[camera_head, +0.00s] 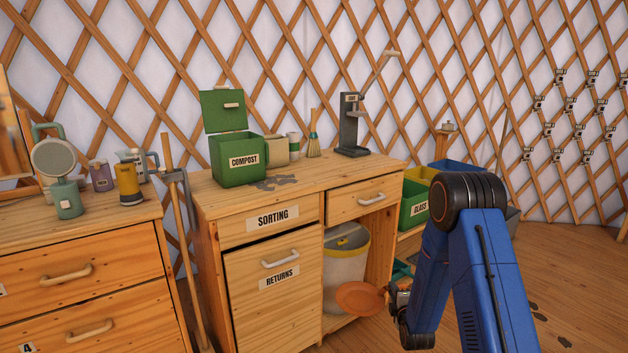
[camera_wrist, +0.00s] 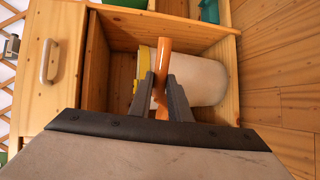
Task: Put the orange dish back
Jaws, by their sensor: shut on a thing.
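The orange dish (camera_head: 358,298) is a flat, round dish in front of the open bay of the sorting cabinet. It shows edge-on in the wrist view (camera_wrist: 164,62). My gripper (camera_head: 393,297) is shut on its right edge, and in the wrist view both fingers (camera_wrist: 162,92) press on it from either side. The dish is held clear in front of a white bin (camera_head: 345,262) with a yellow rim, which stands inside the bay. The wrist view shows the same bin (camera_wrist: 203,78) behind the dish. My forearm hides part of the area to the right.
The cabinet has a SORTING drawer (camera_head: 270,218) and a RETURNS door (camera_head: 277,285), which look shut. A green COMPOST box (camera_head: 237,160) with its lid raised stands on top. A GLASS bin (camera_head: 414,204) stands to the right. Open floor (camera_head: 570,270) lies at the right.

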